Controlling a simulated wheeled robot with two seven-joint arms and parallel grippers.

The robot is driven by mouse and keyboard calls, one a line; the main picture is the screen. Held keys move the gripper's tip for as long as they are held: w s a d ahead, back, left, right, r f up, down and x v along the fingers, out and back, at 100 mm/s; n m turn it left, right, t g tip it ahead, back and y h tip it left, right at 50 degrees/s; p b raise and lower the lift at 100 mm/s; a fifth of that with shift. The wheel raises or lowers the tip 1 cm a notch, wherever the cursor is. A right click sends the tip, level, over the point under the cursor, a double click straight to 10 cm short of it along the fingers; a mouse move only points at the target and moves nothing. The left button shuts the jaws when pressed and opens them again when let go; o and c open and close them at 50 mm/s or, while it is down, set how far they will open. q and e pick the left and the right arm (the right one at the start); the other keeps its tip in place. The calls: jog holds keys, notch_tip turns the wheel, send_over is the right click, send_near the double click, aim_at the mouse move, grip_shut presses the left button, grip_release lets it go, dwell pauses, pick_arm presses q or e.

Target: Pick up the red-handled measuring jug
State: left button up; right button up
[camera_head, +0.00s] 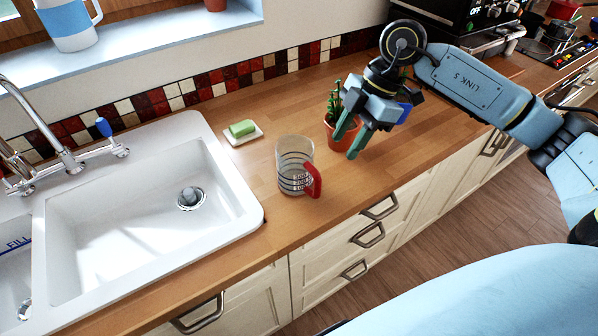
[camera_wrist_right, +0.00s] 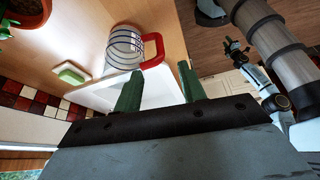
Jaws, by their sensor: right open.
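The measuring jug (camera_head: 293,165) is clear with dark markings and stands upright on the wooden counter, right of the sink. Its red handle (camera_head: 313,181) faces front right. My right gripper (camera_head: 352,146) is above the counter to the right of the jug, apart from it, with its green fingers open and empty. In the right wrist view the jug (camera_wrist_right: 124,47) and its red handle (camera_wrist_right: 152,50) show beyond the open fingertips (camera_wrist_right: 159,82). My left gripper is not in the head view.
A potted plant (camera_head: 332,139) stands close behind my right gripper, partly hidden by it. A green soap (camera_head: 242,128) on a white dish lies behind the jug. The white sink (camera_head: 228,176) is at left. The counter (camera_head: 402,160) right of my gripper is clear.

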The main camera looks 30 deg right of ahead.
aim_at(320, 185)
jog(key=shift+p+x, duration=0.4)
jog(key=shift+x, duration=6.2)
jog(key=shift+w, duration=0.1)
jog(key=shift+c, duration=0.2)
grip_shut()
